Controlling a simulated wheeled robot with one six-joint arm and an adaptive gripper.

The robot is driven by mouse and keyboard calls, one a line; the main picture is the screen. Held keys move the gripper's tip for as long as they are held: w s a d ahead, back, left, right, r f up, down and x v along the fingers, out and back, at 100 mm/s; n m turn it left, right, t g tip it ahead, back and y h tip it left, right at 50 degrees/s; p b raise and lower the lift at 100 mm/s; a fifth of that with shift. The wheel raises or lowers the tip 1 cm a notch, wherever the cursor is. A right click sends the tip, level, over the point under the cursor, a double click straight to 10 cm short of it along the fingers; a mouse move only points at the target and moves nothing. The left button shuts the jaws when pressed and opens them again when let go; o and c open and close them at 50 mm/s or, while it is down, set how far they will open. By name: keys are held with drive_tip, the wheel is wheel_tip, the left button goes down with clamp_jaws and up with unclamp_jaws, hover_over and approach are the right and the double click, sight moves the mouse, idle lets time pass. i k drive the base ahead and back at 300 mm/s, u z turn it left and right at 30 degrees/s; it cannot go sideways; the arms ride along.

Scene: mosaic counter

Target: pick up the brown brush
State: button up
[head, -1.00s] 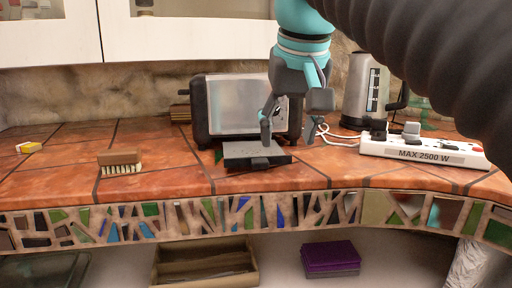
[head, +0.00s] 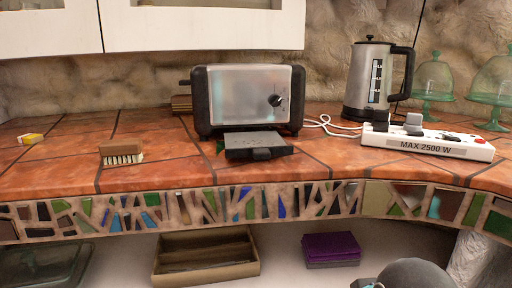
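The brown brush (head: 121,152) lies on the left part of the tiled counter, near its front edge. It has a brown wooden back on top and pale bristles facing down and forward. Nothing touches it or covers it. My gripper is not in view. Only a dark grey rounded part, which I take to be of my arm, shows at the bottom right edge, far from the brush.
A toaster (head: 248,98) stands mid-counter with a flat grey device (head: 256,143) before it. A kettle (head: 368,82), power strip (head: 430,142) and glass domes (head: 434,80) are right. A small yellow box (head: 30,138) is left. Counter around the brush is clear.

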sight(115, 151)
drive_tip(key=u, duration=1.4)
